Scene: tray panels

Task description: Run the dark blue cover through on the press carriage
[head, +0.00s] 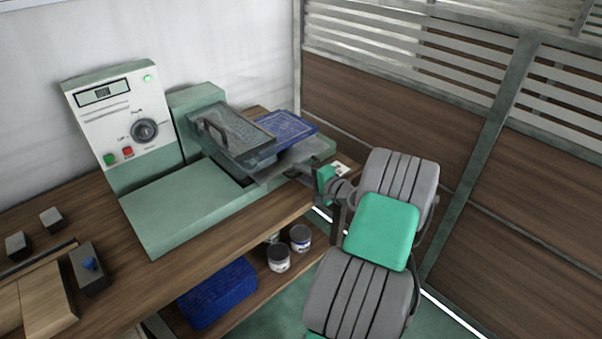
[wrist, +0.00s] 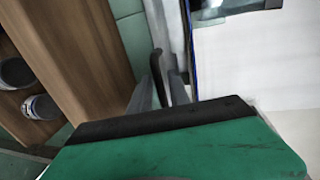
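The dark blue cover (head: 286,129) lies flat on the press carriage (head: 318,150), at the right end of the green press. Part of it is hidden behind the dark grey lid with a handle (head: 232,135). In the wrist view a thin blue edge (wrist: 189,20) shows beside the pale carriage surface (wrist: 285,60). My gripper (head: 298,172) is low at the carriage's near right edge. In the wrist view its two grey fingers (wrist: 165,85) are on either side of a dark bar (wrist: 157,62) at the carriage edge. I cannot tell whether they press on it.
The control box (head: 125,125) with a dial, buttons and a lit green lamp stands left of the press. The wooden bench (head: 100,205) holds small blocks at left. Tins (head: 279,257) and a blue bundle (head: 218,292) sit on the shelf below. A slatted partition (head: 390,110) stands at right.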

